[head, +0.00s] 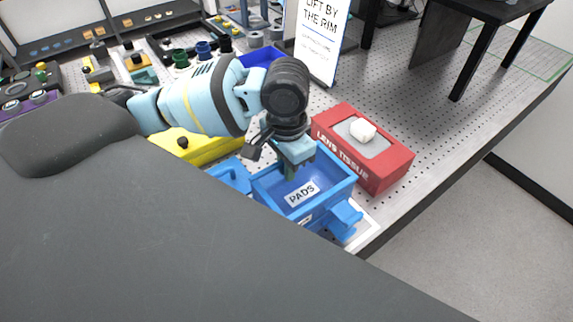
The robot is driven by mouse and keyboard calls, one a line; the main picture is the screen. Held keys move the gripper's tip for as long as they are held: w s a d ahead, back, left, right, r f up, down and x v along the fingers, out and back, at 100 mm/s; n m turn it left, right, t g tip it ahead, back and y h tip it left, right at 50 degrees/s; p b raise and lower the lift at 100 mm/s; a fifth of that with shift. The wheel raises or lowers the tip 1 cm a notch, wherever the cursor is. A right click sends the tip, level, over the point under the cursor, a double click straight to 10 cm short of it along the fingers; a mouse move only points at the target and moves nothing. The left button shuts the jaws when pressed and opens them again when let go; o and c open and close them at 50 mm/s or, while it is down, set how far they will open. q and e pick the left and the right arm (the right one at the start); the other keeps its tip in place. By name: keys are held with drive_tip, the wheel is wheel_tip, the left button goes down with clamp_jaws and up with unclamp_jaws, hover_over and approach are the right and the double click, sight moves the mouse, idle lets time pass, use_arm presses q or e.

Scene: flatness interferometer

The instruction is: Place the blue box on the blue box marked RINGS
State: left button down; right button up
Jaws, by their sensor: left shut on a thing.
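A blue open box labelled PADS (318,190) is near the middle of the head view, close to the table's front edge. My left gripper (290,168) reaches down over its far left wall and is shut on the box at that wall; the fingertips are partly hidden. Below the PADS label, part of a second white label shows on blue, too small to read. Brighter blue handle-like parts show at the box's right (345,218) and left. Whether the PADS box rests on another box is unclear. No RINGS label is readable. My right gripper is out of view.
A red LENS TISSUE box (363,147) stands close to the right of the PADS box. A yellow container (200,146) is to the left. Another blue container (262,56) sits behind my arm. A white sign (318,40) stands at the back. The perforated table (425,115) is clear to the right.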

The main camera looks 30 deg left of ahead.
use_arm(q)
drive_tip(key=c, duration=1.9)
unclamp_jaws()
drive_tip(key=shift+f, duration=0.15)
drive_tip(key=shift+c, duration=0.2)
drive_tip(key=o, duration=0.5)
drive_tip(key=shift+c, duration=0.2)
wheel_tip(320, 180, up, 12)
drive_tip(key=shift+r, duration=0.2)
